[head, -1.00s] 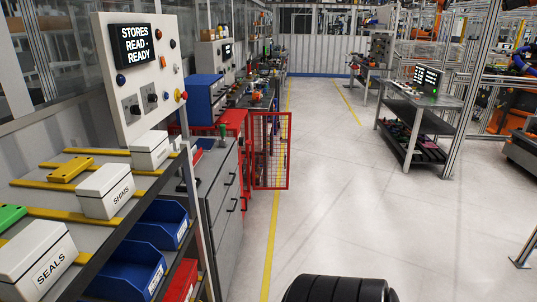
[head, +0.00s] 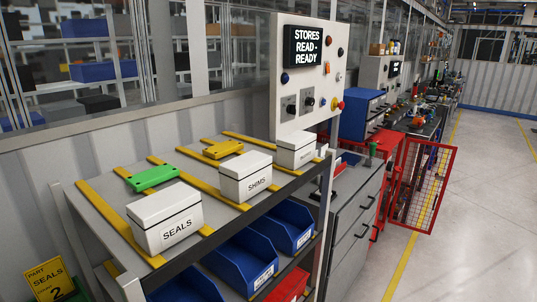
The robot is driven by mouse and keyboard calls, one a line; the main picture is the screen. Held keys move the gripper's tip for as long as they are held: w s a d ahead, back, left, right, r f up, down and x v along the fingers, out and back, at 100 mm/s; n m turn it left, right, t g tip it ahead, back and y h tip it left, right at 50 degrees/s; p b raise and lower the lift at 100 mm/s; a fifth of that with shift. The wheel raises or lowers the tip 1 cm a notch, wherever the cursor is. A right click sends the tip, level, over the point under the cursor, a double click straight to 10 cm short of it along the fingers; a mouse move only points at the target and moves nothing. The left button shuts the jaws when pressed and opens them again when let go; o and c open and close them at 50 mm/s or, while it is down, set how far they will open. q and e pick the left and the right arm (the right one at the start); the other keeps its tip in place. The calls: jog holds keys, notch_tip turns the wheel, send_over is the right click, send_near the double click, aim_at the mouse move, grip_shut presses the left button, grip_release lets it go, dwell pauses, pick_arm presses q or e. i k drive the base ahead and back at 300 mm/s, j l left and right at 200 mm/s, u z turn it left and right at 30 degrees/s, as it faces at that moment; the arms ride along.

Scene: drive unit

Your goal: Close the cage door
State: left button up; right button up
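The cage door (head: 424,187) is a red-framed mesh panel at the right of the head view. It stands open, swung out from the red cage (head: 383,148) into the aisle, across the yellow floor line. The cage's inside is mostly hidden behind the grey drawer cabinet and the control panel. Neither of my grippers is in view.
A rack with white boxes marked SEALS (head: 165,217) and SHIMS (head: 245,178) and blue bins (head: 242,262) fills the near left. A grey drawer cabinet (head: 351,217) stands between rack and cage. The floor (head: 480,240) at right is clear.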

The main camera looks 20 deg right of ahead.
aim_at(445, 180)
jog(key=i+l+z, duration=0.4)
jog(key=l, duration=0.2)
jog(key=i+l+z, duration=0.25)
jog(key=l+z, duration=0.2)
jog(key=i+l+z, duration=0.8)
jog(key=i+z, duration=0.2)
jog(key=i, duration=0.85)
jog(key=i+j+z, duration=0.2)
jog(key=i, duration=0.9)
jog(key=i+l+z, duration=0.15)
jog(key=i+z, duration=0.2)
jog(key=i, duration=0.4)
jog(key=i+z, duration=0.35)
jog(key=i, duration=0.4)
jog(key=i+l+u, duration=0.1)
jog(key=i+u, duration=0.4)
jog(key=i+l+u, duration=0.3)
jog(key=i+u, duration=0.15)
jog(key=i+l+u, duration=0.1)
jog(key=u, duration=0.4)
jog(key=i+l+u, duration=0.2)
jog(key=u, duration=0.25)
jog(key=i+l+u, duration=0.25)
jog(key=u, duration=0.25)
jog(key=i+l+u, duration=0.1)
jog(key=l+u, duration=0.15)
jog(key=u, duration=0.2)
jog(key=l+u, duration=0.35)
jog(key=u, duration=0.15)
jog(key=i, duration=0.05)
